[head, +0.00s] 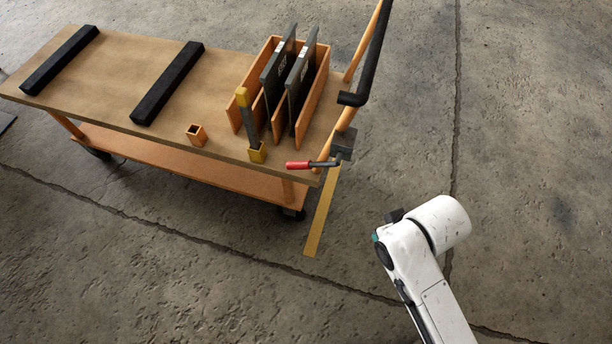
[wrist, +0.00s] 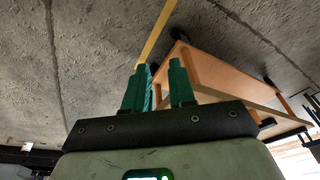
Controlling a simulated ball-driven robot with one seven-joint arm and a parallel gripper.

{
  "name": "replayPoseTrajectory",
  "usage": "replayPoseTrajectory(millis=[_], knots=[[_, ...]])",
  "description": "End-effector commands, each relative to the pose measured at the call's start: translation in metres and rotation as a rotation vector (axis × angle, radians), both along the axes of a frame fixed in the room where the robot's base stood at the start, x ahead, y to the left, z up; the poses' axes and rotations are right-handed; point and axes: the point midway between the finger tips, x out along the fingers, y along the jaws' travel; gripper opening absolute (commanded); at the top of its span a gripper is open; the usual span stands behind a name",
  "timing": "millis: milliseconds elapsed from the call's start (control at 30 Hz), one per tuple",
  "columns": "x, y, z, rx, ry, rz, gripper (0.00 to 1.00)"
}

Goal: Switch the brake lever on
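The brake lever (head: 313,164) is on the near right corner of the wooden cart (head: 228,150). It has a red grip pointing left, and a dark rod leading to a dark block (head: 343,143) on the cart's upright. In the wrist view, I cannot make out the lever. My gripper (wrist: 159,70) shows two green fingers standing apart with nothing held between them. The cart (wrist: 212,75) shows tilted beyond the fingers.
The cart carries two black bars (head: 168,83), a wooden rack (head: 317,95) with dark panels, a small orange socket (head: 197,134) and a yellow-tipped post (head: 248,112). A push handle (head: 372,55) rises at its right. Yellow tape (head: 322,215) marks open concrete floor.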

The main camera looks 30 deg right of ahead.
Motion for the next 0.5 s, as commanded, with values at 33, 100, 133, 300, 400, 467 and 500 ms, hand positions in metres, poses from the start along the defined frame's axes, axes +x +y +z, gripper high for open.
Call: replayPoseTrajectory(millis=[33,100,133,300,400,467,500], knots=[[0.015,0.004,-0.022,0.019,-0.053,-0.032,0.19],[0.037,0.010,-0.039,0.053,-0.139,-0.088,0.13],[0.046,0.013,-0.045,0.071,-0.178,-0.114,0.10],[0.097,0.029,-0.076,0.199,-0.384,-0.254,0.00],[0.123,0.039,-0.090,0.293,-0.500,-0.333,0.00],[0.138,0.045,-0.097,0.354,-0.566,-0.379,0.00],[0.147,0.049,-0.101,0.397,-0.609,-0.410,0.00]])
